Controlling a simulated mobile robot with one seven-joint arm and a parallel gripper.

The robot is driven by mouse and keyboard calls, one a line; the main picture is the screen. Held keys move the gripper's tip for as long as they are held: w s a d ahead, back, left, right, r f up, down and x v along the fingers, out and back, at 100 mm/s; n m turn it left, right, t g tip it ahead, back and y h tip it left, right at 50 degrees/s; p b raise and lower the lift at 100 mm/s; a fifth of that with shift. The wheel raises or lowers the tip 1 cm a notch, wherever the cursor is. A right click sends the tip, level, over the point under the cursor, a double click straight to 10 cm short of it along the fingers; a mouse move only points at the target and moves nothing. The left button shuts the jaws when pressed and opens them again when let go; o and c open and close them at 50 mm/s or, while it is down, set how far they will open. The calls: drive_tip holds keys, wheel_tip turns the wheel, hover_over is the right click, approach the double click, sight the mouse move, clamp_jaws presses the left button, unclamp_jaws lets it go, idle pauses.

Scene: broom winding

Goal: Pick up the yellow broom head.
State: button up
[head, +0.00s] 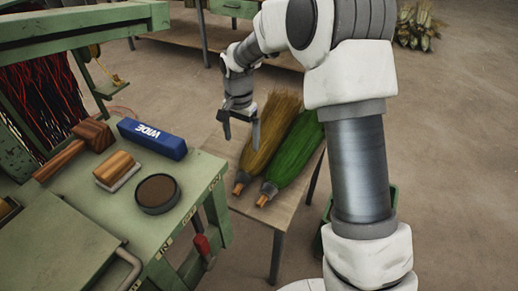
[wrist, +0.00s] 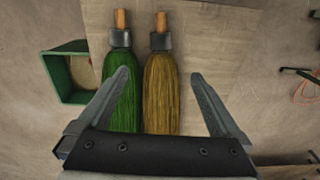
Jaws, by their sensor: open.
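The yellow broom head (head: 264,133) lies on a small wooden table (head: 217,180), with its grey collar and short wooden stub toward the near edge. The green broom head (head: 292,155) lies right beside it, on the right in the head view. In the wrist view the yellow broom head (wrist: 160,85) is between the spread fingers, and the green one (wrist: 122,85) is left of it, near the left finger. My gripper (head: 240,130) is open and empty, pointing down over the table by the yellow bristles. Its fingers (wrist: 162,75) hide part of the green bristles.
A green workbench (head: 80,205) at the left holds a blue WIDE box (head: 152,139), a mallet (head: 75,148), a brush (head: 117,171) and a round dark tin (head: 157,193). A green bin (wrist: 70,72) stands beside the small table.

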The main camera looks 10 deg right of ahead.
drive_tip(key=b, duration=0.3)
hover_over(243, 173)
drive_tip(key=f, duration=1)
drive_tip(key=shift+s+d+f, duration=0.1)
drive_tip(key=shift+s+f, duration=0.15)
drive_tip(key=shift+f, duration=0.05)
drive_tip(key=shift+w+f+b, duration=0.15)
drive_tip(key=shift+f+b, duration=0.3)
drive_tip(key=shift+f, duration=1.2)
drive_tip(key=shift+w+f+b, duration=0.1)
drive_tip(key=shift+f+b, duration=0.35)
drive_tip(key=shift+f, duration=1.15)
drive_tip(key=shift+c, duration=0.3)
drive_tip(key=shift+r, duration=0.1)
clamp_jaws()
